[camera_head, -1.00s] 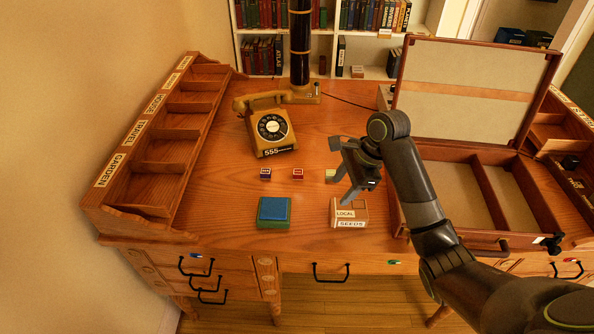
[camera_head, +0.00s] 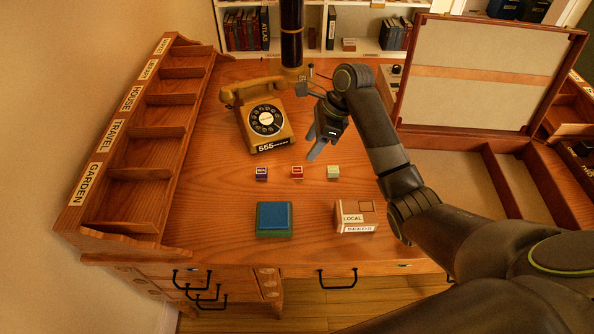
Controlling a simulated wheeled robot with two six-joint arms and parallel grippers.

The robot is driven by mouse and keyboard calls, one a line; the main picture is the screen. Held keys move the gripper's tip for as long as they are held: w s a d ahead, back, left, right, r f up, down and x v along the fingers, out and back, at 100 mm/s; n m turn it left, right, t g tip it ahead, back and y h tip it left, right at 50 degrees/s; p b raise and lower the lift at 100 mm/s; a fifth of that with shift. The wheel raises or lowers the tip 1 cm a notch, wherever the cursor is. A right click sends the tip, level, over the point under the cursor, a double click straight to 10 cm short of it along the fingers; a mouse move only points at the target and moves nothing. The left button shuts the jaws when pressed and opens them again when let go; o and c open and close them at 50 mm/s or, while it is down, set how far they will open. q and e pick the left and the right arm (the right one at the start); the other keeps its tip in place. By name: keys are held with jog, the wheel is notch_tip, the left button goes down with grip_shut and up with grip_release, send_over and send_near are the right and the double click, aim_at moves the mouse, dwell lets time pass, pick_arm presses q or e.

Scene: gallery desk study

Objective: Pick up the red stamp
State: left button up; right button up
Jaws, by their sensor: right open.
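The red stamp (camera_head: 297,172) is a small block with a pale label, standing on the desk between a dark blue stamp (camera_head: 262,173) on its left and a pale green stamp (camera_head: 333,172) on its right. My right gripper (camera_head: 313,143) is open and empty, above and a little behind the red stamp, with its fingers pointing down and to the left. It is apart from the stamps. My left gripper is not in view.
A yellow telephone (camera_head: 264,120) is behind left. A labelled wooden rack (camera_head: 140,130) lines the left edge. An open case (camera_head: 470,150) stands at right.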

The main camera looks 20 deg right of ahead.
aim_at(298, 170)
jog(key=x, duration=0.5)
jog(key=shift+w+f, duration=0.2)
jog(key=shift+f, duration=0.15)
jog(key=shift+a+f, duration=0.1)
jog(key=shift+f, duration=0.4)
jog(key=f, duration=0.3)
jog(key=shift+w+a+f, duration=0.25)
jog(key=shift+w, duration=0.15)
jog(key=shift+a+f, duration=0.2)
jog(key=shift+f, duration=0.25)
jog(key=c, duration=1.1)
jog(key=shift+o, duration=0.2)
notch_tip(298, 170, up, 10)
jog(key=o, duration=0.4)
jog(key=c, duration=0.3)
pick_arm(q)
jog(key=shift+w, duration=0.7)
pick_arm(e)
jog(key=shift+w+a, duration=0.1)
